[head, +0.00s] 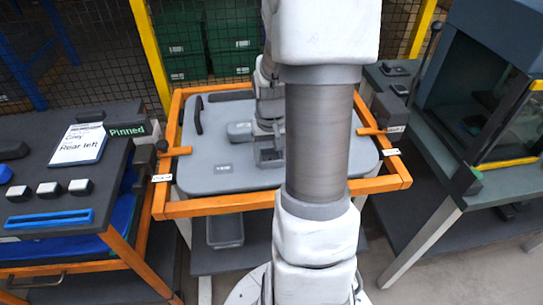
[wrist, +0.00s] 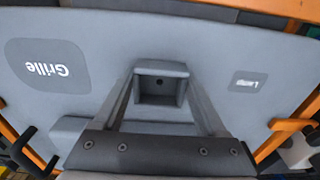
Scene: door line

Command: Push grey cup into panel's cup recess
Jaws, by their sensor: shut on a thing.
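The grey panel (head: 225,185) lies in an orange frame in the head view. My gripper (wrist: 160,78) is shut on the grey cup (wrist: 161,90), a square open box with a dark hole inside, with one finger along each side. In the head view my gripper (head: 268,138) is over the middle of the panel, partly behind my arm. The cup (head: 268,157) is close to the panel face. I cannot tell whether it touches the panel or sits in a recess. The panel's Grille patch (wrist: 45,68) and Lamp patch (wrist: 248,83) show beside it.
A raised grey block (head: 239,131) is on the panel left of my gripper. Orange clamps (head: 176,151) sit on the frame's sides. A dark bench (head: 40,185) with a note card (head: 80,143) stands left. A machine on a grey table (head: 470,185) stands right.

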